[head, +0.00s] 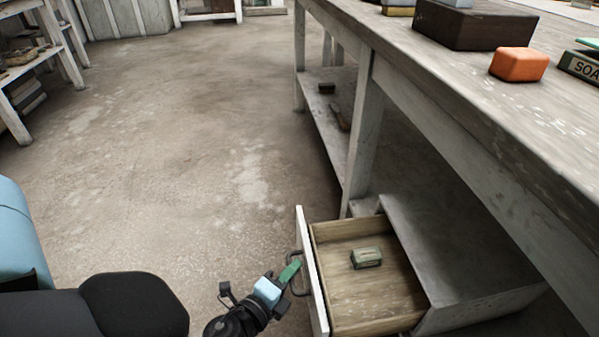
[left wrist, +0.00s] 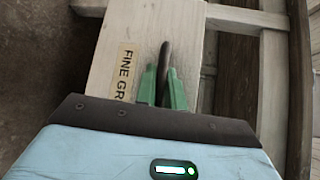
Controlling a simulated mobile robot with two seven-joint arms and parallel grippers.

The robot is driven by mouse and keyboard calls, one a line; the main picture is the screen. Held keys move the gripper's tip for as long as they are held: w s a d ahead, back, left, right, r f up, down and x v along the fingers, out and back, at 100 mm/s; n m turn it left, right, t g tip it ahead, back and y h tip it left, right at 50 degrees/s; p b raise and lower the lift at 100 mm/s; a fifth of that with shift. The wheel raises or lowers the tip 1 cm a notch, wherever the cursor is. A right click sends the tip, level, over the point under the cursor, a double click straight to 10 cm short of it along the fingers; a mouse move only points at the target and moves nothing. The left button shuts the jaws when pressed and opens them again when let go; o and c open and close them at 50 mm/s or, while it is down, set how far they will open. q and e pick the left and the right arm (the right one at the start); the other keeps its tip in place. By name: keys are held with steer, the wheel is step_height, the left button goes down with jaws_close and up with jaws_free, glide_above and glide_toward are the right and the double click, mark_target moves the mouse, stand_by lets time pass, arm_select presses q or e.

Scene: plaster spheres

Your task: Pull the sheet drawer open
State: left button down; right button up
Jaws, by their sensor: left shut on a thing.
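The sheet drawer (head: 330,310) stands pulled out from its grey cabinet (head: 455,250) under the workbench. Its wooden inside shows, with a small green block (head: 366,258) lying in it. My left gripper (head: 291,272) is at the drawer's white front, its green fingers on the dark handle (head: 298,284). In the left wrist view the green fingers (left wrist: 162,88) are shut on the dark handle bar (left wrist: 165,60), beside a label reading "FINE GR" (left wrist: 123,75) on the white front (left wrist: 145,30). My right gripper is not in view.
The workbench (head: 440,90) fills the right side, with an orange block (head: 519,64), a dark box (head: 474,24) and a soap box (head: 582,66) on top. Shelves (head: 40,65) stand at the far left. The concrete floor (head: 190,130) between is clear.

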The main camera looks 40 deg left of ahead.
arm_select(q)
steer(key=c, duration=1.8)
jaws_free()
steer(key=shift+o, duration=0.2)
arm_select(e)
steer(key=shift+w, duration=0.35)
arm_select(q)
steer(key=shift+s, duration=0.1)
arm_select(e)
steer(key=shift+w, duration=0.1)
arm_select(q)
steer(key=shift+s, duration=0.2)
steer(key=s+d+r+b, duration=0.1)
steer(key=s+b, duration=0.1)
steer(key=s, duration=0.5)
steer(key=shift+b, duration=0.3)
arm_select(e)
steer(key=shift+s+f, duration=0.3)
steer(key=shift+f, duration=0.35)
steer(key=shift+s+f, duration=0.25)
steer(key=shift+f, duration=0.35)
arm_select(q)
steer(key=shift+r, duration=0.15)
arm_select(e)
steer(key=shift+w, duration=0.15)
